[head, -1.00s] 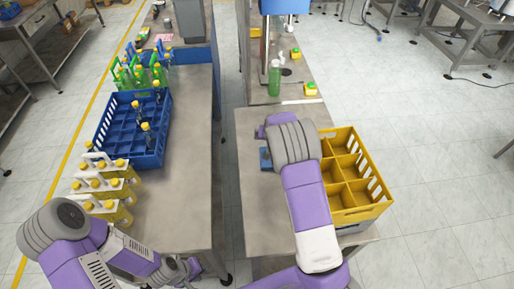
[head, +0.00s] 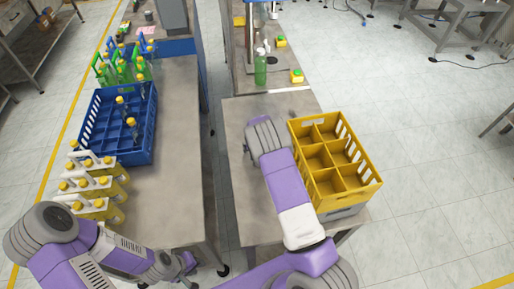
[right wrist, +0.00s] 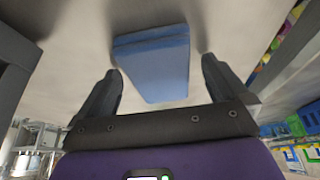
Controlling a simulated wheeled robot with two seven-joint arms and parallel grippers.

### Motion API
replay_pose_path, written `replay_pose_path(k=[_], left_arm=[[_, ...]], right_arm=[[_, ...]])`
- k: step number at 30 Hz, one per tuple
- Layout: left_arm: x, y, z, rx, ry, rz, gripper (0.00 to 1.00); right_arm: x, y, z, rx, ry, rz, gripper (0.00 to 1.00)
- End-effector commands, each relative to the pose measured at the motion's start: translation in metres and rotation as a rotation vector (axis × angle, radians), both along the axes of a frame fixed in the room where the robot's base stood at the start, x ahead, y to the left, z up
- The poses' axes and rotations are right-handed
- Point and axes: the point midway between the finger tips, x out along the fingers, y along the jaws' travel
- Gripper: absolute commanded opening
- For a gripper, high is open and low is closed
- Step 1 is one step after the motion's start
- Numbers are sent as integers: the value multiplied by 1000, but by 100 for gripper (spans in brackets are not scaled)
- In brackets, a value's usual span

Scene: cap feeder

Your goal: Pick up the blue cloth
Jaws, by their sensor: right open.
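The blue cloth (right wrist: 155,65) shows in the right wrist view as a folded, flat rectangle on the grey table top. In the head view it is hidden behind my right arm. My right gripper (right wrist: 161,70) is open, with one finger to each side of the cloth in the picture. I cannot tell whether the fingers touch it. In the head view the right gripper is hidden by its own arm, over the right-hand table (head: 235,185). My left gripper (head: 186,267) is low beside the left-hand table's near end; its jaws are too small to read.
A yellow crate (head: 318,172) with empty compartments stands right of my right arm. A green bottle (head: 260,70) stands farther back. On the left table (head: 178,150) are a blue crate (head: 90,128) and yellow bottle carriers (head: 98,190). A gap separates the tables.

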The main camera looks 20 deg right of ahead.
Motion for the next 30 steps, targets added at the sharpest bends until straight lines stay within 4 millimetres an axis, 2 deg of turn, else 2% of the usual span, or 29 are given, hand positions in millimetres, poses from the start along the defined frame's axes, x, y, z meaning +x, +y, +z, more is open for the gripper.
replay_pose_path(k=[1,2,12,21,23,30], left_arm=[[0,0,0,0,0,0,32],[0,0,0,0,0,0,32],[0,0,0,0,0,0,32],[0,0,1,0,0,0,32],[0,0,1,0,0,0,32],[0,0,6,0,0,0,32]], right_arm=[[0,0,0,0,0,0,100],[0,0,0,0,0,0,95],[0,0,0,0,0,-1,43],[0,0,6,0,-2,-1,42],[1,0,14,0,-3,-1,42],[1,0,63,0,-4,2,42]])
